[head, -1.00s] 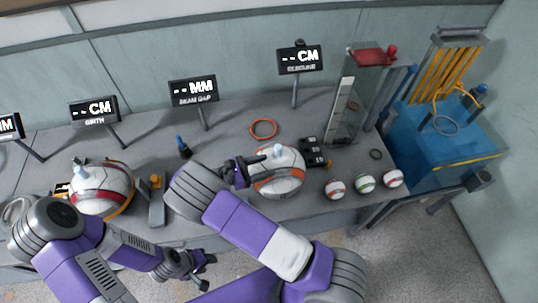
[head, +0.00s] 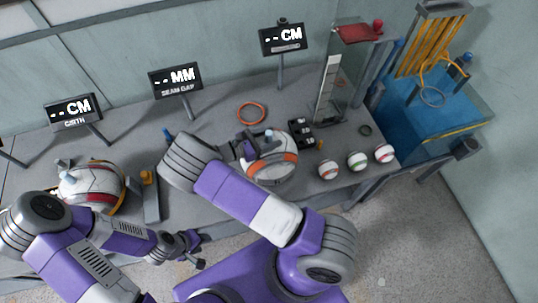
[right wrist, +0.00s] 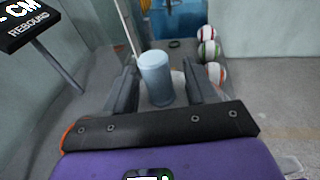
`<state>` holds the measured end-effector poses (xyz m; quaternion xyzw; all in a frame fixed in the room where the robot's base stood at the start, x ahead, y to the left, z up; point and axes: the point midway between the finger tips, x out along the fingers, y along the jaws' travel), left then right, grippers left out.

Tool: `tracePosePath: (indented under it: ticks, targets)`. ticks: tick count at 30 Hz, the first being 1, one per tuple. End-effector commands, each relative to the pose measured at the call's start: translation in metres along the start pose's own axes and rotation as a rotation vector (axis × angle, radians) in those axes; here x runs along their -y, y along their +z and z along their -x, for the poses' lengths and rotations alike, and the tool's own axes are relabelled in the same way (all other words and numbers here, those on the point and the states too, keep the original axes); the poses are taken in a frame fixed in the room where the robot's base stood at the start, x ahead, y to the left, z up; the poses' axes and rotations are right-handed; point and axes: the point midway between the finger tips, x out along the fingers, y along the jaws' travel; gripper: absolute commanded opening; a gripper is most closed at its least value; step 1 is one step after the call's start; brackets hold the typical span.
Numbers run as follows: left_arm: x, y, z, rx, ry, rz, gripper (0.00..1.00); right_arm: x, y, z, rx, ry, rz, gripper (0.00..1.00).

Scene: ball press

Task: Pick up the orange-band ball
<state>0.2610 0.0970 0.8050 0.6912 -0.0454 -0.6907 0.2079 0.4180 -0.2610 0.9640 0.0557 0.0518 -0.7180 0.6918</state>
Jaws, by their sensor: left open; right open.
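A large white ball with an orange band (head: 270,167) sits on the bench, with a pale blue peg on top. A small orange-banded ball (head: 327,169) lies to its right; the small one also shows in the right wrist view (right wrist: 215,74). My right gripper (head: 256,144) is open at the large ball's top. In the right wrist view its fingers (right wrist: 158,78) stand either side of the pale blue peg (right wrist: 155,72); contact cannot be told. The large ball is mostly hidden there. My left gripper (head: 194,249) is open and empty in front of the bench.
Small green-banded (head: 357,161) and red-banded (head: 384,153) balls lie right of the small orange one. A large red-banded ball (head: 92,184) sits at left. An orange ring (head: 251,112), black block (head: 301,132) and clear column (head: 333,88) stand behind. A blue bin (head: 425,115) is at right.

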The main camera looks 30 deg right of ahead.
Motion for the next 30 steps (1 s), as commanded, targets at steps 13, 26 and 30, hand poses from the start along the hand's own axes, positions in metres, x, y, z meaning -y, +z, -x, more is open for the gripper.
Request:
tracePosePath:
  ticks: [13,26,30]
  targets:
    - [0.0,0.0,-0.0001,0.0,0.0,0.0,0.43,-0.0001,-0.0002,0.0004,0.0,0.0,0.0,0.09]
    - [0.0,0.0,-0.0001,0.0,0.0,0.0,0.43,-0.0003,0.0,0.0006,0.0,0.001,0.0,0.0]
    - [0.0,0.0001,-0.0001,0.0,0.0,0.0,0.43,-0.0004,0.0,0.0007,0.0,0.001,-0.001,0.0]
